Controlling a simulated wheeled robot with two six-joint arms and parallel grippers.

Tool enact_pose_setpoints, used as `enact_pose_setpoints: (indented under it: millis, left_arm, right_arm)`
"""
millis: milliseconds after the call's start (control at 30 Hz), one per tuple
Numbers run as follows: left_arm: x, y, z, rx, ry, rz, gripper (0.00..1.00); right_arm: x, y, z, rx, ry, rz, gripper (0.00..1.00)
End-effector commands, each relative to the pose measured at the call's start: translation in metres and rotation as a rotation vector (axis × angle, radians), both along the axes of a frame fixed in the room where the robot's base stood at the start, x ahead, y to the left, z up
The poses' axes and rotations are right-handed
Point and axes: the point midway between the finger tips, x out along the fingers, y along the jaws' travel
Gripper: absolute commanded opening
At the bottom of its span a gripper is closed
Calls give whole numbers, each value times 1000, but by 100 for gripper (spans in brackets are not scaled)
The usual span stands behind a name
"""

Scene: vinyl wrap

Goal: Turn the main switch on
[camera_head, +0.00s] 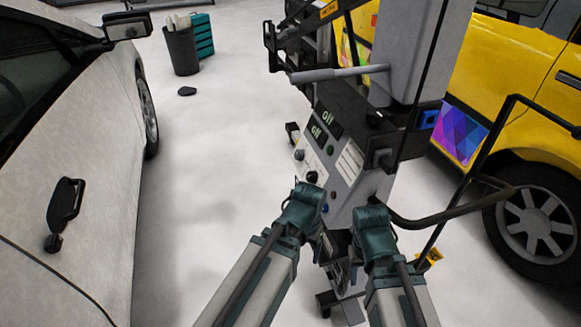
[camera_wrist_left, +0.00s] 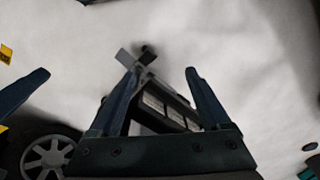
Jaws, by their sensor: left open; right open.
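A grey machine with a slanted control panel (camera_head: 327,155) stands upright in the head view, between the car and the yellow vehicle. The panel carries two lit displays, several knobs and buttons, and a pale label. I cannot tell for sure which control is the main switch; a dark round knob (camera_head: 312,177) sits low on the panel. My left gripper (camera_wrist_left: 163,75) is open and empty in the left wrist view, with the machine's dark casing (camera_wrist_left: 165,112) beyond its fingers. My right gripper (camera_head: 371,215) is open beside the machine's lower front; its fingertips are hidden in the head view.
A pale car (camera_head: 75,190) stands at the left, and a yellow vehicle (camera_head: 540,90) at the right. A dark bent handle tube (camera_head: 455,212) sticks out from the machine's right. A bin (camera_head: 181,52) stands at the back. The white floor between car and machine is mostly clear.

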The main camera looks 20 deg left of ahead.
Motion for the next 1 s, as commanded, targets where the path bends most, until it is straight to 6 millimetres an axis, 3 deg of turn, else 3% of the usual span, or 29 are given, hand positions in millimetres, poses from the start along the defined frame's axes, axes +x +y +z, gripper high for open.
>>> enact_pose_setpoints:
  millis: [33, 200, 367, 500, 667, 767, 900, 1000]
  left_arm:
    - [6, 7, -37, -13, -5, 31, 80]
    - [23, 23, -90, -83, -16, 158, 80]
    - [47, 36, -130, -201, -17, 347, 80]
    - [87, 48, -149, -408, 20, 648, 80]
    - [137, 65, -124, -699, 130, 1022, 80]
    - [171, 86, -95, -901, 247, 1250, 80]
    - [214, 133, -42, -1200, 478, 1529, 80]
    - [234, 172, -6, -1381, 660, 1654, 80]
  right_arm:
    - [0, 0, -37, -1, 0, 0, 50]
    - [0, -1, -90, -3, -1, 1, 50]
    - [0, -1, -133, -4, -1, 2, 50]
    - [0, -1, -163, -6, -2, 2, 50]
    - [1, -1, -169, -6, -2, 2, 50]
    - [1, -1, -169, -6, -2, 2, 50]
    - [0, -1, -168, -6, -2, 2, 50]
    - [0, -1, -168, -6, -2, 2, 50]
